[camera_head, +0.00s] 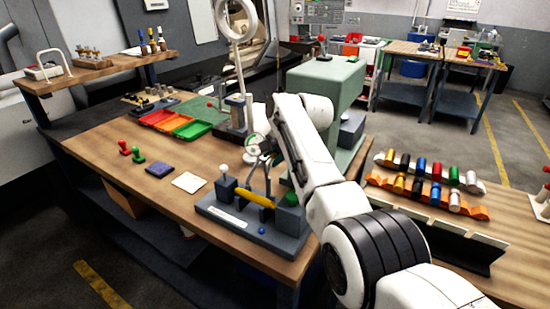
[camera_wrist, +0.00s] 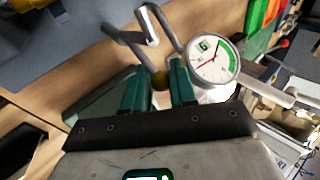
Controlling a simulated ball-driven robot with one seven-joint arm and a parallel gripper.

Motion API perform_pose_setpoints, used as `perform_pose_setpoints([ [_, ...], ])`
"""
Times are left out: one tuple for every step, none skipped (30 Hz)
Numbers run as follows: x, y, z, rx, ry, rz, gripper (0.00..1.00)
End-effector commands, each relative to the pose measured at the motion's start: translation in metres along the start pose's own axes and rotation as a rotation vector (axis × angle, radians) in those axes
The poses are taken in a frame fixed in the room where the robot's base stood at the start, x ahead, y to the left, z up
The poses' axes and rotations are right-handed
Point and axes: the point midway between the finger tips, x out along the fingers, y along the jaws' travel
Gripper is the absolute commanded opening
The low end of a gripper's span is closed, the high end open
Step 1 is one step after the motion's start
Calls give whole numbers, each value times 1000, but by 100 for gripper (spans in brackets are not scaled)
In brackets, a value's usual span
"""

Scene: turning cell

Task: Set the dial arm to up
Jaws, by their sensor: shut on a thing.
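The dial gauge (camera_wrist: 213,60), with a white round face, green band and red needle, is beside the gripper fingers in the wrist view. It shows small in the head view (camera_head: 254,143), left of my gripper (camera_head: 268,152). Bent metal rods of the dial arm (camera_wrist: 128,45) run down to the fingertips in the wrist view. A brass-coloured knob (camera_wrist: 160,78) sits between the green fingers of my gripper (camera_wrist: 160,76), which is shut on it. The arm's pivot is hard to make out. My arm hides part of the area behind the gripper in the head view.
A grey fixture (camera_head: 240,226) with a white-ball lever and yellow handle stands below my gripper. A large green-grey machine block (camera_head: 325,82) is close behind. Red, orange and green trays (camera_head: 172,122) lie to the left. A rack of coloured cylinders (camera_head: 430,190) is right of my arm.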

Motion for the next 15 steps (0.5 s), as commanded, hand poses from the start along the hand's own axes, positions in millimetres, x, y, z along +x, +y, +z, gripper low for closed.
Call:
perform_pose_setpoints([
  [2,0,2,8,-12,0,0],
  [2,0,2,11,-16,1,0],
  [3,0,2,14,-21,2,0],
  [3,0,2,16,-24,3,0],
  [3,0,2,18,-27,3,0],
  [3,0,2,20,-29,3,0],
  [3,0,2,21,-31,3,0],
  [3,0,2,22,-32,3,0],
  [3,0,3,23,-34,3,0],
  [3,0,3,23,-34,3,0],
  [3,0,3,23,-35,4,0],
  [3,0,3,23,-35,4,0],
  [3,0,3,23,-35,4,0],
  [3,0,3,23,-35,4,0],
  [3,0,3,23,-35,4,0],
])
